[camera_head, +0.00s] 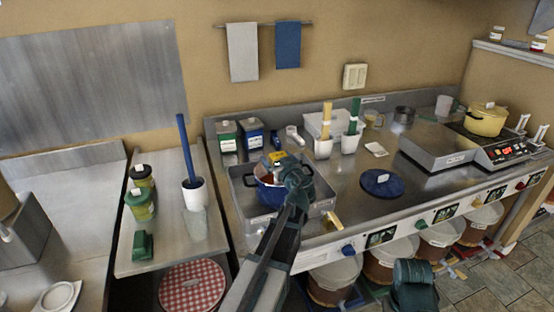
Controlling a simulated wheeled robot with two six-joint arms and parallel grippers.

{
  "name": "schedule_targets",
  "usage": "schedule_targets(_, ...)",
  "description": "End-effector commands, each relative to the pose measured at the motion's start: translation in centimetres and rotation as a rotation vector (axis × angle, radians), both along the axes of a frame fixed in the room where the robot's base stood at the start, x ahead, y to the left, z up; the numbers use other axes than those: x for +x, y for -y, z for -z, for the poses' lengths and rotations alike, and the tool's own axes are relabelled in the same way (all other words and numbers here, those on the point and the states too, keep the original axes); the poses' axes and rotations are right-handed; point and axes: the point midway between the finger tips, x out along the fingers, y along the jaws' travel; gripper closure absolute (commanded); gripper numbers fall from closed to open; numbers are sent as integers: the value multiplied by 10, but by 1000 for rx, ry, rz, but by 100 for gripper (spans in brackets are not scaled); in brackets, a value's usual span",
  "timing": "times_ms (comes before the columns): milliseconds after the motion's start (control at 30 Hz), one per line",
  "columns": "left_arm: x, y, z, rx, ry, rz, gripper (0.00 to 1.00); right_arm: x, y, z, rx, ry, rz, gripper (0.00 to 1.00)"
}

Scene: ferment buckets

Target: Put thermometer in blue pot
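The blue pot (268,196) stands inside a grey metal tray-like basin (240,190) on the left part of the steel counter. My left gripper (284,170) is over the pot's right side and hides much of its opening. A small yellow piece (277,157) and something reddish show by the fingers, over the pot. I cannot tell whether either is the thermometer, or whether the fingers are open or shut.
Green and blue tins (252,134) stand behind the basin. White cups (350,143) with upright tools stand behind to the right. A dark blue round lid (382,183) lies mid-counter, with bare steel around it. A yellow pot (486,121) sits on the right cooker.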

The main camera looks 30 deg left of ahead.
Motion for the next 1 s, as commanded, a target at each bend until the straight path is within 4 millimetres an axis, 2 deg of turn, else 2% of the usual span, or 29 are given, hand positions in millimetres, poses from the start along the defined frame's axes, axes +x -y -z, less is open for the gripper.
schedule_targets(167,0,0,-5,0,0,0,0,0,0,-5,0,0,0,50)
schedule_targets(700,-65,74,-19,0,0,3,0,0,0,-19,0,0,0,50)
schedule_targets(1000,-77,90,-21,1,-1,0,0,0,0,-21,0,0,0,50)
